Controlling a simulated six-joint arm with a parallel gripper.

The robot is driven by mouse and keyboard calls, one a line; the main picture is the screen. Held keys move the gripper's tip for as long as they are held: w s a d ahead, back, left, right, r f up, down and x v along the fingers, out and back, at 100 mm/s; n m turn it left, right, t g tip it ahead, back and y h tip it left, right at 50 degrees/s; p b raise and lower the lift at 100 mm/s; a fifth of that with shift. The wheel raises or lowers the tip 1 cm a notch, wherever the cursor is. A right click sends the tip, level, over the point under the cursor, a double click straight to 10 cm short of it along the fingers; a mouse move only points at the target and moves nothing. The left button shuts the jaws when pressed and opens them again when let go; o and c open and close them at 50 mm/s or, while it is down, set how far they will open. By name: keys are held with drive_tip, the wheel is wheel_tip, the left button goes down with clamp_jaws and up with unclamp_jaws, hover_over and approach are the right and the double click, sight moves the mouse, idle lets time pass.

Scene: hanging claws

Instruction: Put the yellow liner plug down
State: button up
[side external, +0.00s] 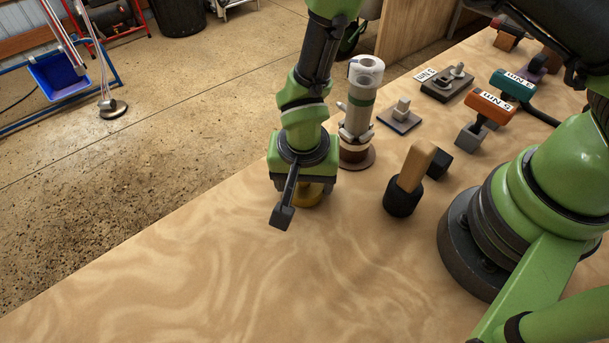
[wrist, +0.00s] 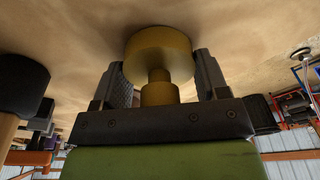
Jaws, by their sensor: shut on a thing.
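The yellow liner plug (side external: 308,196) is under my gripper (side external: 301,188) near the table's far left edge, partly hidden by it in the side external view. In the wrist view the plug (wrist: 158,52) shows a wide round disc and a narrower stem. The stem sits between the two fingers of my gripper (wrist: 163,78), which are shut on the plug. The disc faces the wooden table (wrist: 75,28) and is very close to it. I cannot tell whether it touches.
A tall pale cylinder on a brown round base (side external: 357,155) stands just right of my gripper. A wooden-handled mallet with a black head (side external: 403,200) is farther right. The front table is clear.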

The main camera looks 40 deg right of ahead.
drive_tip(key=shift+f, duration=0.15)
drive_tip(key=o, duration=1.7)
